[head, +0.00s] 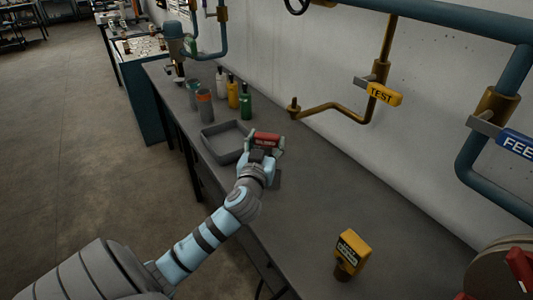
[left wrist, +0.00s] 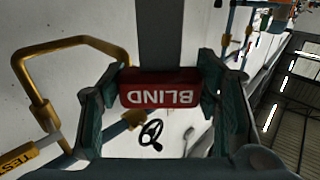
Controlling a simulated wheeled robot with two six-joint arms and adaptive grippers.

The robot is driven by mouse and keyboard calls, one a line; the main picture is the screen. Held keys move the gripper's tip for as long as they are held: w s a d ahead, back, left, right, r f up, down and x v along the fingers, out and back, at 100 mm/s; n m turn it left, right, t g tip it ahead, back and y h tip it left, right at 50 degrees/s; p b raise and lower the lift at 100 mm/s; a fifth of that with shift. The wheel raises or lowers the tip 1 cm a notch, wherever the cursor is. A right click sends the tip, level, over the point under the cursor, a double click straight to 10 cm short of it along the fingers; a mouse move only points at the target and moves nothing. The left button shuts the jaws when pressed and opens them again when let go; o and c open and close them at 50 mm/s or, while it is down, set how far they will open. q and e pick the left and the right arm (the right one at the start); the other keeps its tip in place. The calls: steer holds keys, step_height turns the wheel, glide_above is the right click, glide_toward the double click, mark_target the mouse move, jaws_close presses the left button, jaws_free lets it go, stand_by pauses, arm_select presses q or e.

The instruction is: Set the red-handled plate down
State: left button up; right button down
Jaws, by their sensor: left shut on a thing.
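The red handle of the plate (head: 265,139) is between the fingers of my left gripper (head: 264,147), over the workbench. In the left wrist view the handle (left wrist: 161,89) reads "BLIND" upside down, with the gripper fingers (left wrist: 160,95) closed at its two ends. A grey strip of the plate (left wrist: 163,35) runs from the handle to the top of that view. In the head view the gripper and arm hide most of the plate, and I cannot tell whether it touches the bench. My right gripper is not in view.
A grey tray (head: 222,154) lies just left of the gripper on the workbench (head: 320,200). Bottles (head: 245,103) and cups (head: 204,107) stand behind it. A yellow-topped device (head: 350,250) stands at the front right. Pipes with a yellow TEST handle (head: 380,93) line the wall. The bench middle is clear.

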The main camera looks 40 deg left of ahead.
arm_select(q)
steer(key=shift+f, duration=0.95)
steer(key=o, duration=1.4)
steer(key=v, duration=1.2)
steer(key=shift+r, duration=0.1)
